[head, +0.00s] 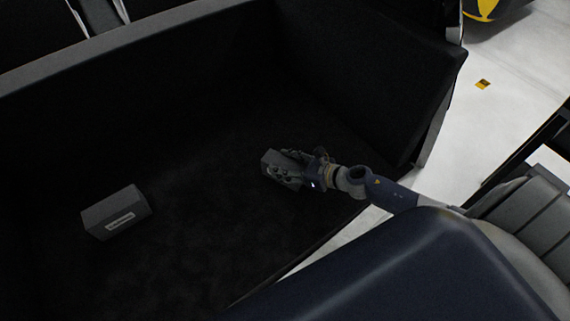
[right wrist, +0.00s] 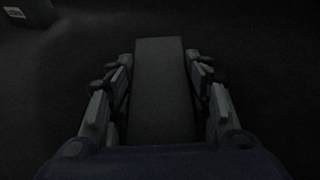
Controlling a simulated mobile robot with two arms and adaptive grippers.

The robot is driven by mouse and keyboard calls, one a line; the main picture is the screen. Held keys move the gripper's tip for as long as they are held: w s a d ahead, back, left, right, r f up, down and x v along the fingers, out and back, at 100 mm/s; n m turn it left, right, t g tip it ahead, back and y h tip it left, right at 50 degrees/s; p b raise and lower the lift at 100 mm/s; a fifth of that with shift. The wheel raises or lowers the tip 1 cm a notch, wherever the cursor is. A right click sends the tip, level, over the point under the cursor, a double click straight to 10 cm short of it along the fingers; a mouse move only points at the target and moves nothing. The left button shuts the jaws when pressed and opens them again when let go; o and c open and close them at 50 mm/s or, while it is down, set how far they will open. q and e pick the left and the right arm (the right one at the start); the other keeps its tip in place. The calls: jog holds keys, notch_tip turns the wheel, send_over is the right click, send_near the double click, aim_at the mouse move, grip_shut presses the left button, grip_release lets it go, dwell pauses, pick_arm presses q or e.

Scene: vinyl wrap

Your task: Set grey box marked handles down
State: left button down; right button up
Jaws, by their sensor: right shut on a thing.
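My right gripper (head: 284,168) reaches into a dark, black-lined compartment from the right. It is shut on a grey box (head: 268,160), with a finger on each side. In the right wrist view the grey box (right wrist: 163,95) lies lengthwise between the two fingers of the gripper (right wrist: 157,68). No label shows on the held box, so I cannot read whether it is marked handles. The box is low, near the compartment floor, but I cannot tell if it touches it. My left gripper is not in view.
A second grey box (head: 108,211) with a pale, unreadable label rests on the dark compartment floor (head: 190,225) at left; it also shows in the right wrist view (right wrist: 30,13). High dark walls (head: 350,65) bound the back and right. The floor between the boxes is clear.

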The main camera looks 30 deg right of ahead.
jog(key=shift+f, duration=0.15)
jog(key=o, duration=1.3)
jog(key=shift+o, duration=0.2)
jog(key=shift+r, duration=0.2)
jog(key=shift+s, duration=0.1)
jog(key=b+v, duration=0.1)
jog(key=v, duration=1.1)
